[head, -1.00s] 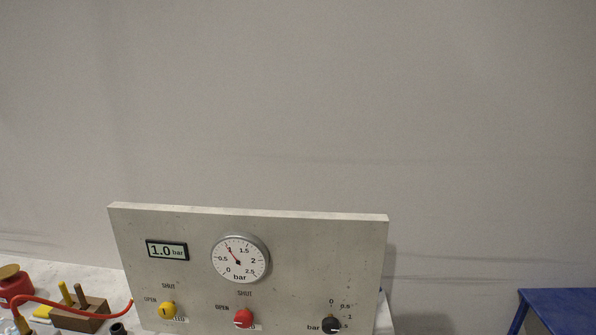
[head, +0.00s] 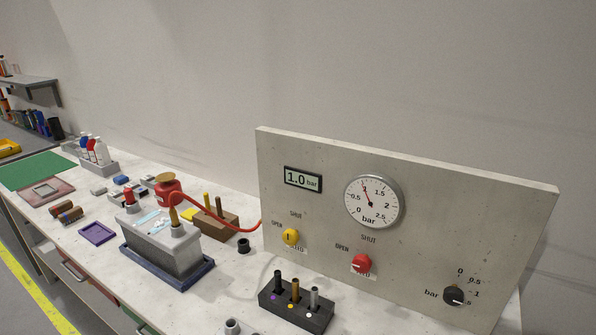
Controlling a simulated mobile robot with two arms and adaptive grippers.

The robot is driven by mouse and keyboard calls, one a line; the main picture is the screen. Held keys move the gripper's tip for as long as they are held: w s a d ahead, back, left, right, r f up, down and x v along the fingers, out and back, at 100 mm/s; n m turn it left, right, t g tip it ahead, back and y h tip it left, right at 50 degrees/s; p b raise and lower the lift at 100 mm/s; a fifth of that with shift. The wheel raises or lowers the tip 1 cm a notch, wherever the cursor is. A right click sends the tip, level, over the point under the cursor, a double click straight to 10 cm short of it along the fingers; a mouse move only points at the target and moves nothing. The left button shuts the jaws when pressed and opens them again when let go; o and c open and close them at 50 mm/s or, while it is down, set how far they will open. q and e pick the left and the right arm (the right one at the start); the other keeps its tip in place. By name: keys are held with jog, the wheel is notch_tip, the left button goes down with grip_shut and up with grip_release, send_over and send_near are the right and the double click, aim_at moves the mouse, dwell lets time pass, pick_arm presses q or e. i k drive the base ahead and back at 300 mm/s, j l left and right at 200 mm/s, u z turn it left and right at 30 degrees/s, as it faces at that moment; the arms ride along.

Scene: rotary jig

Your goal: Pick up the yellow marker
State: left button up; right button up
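No single thing is plainly the yellow marker. A dark holder (head: 300,316) in front of the panel carries three upright pegs: a black one (head: 278,278), a golden-brown one (head: 295,289) and a light grey one (head: 314,298). A small yellow dot is on the holder's face below the golden-brown peg. Whether any of these is the marker, I cannot tell. Neither of my grippers shows in the head view.
The upright panel (head: 420,190) with gauge, display and knobs fills the right of the bench. A grey box (head: 160,245) on a blue tray stands left. A purple tray (head: 97,233) lies farther left.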

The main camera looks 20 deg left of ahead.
aim_at(206, 195)
jog(key=j+u, duration=0.2)
jog(key=j, duration=0.2)
jog(key=i+j+u, duration=0.2)
jog(key=j, duration=0.2)
jog(key=j+u, duration=0.2)
jog(key=j, duration=0.2)
jog(key=i+j+u, duration=0.2)
jog(key=j, duration=0.15)
jog(key=k, duration=0.1)
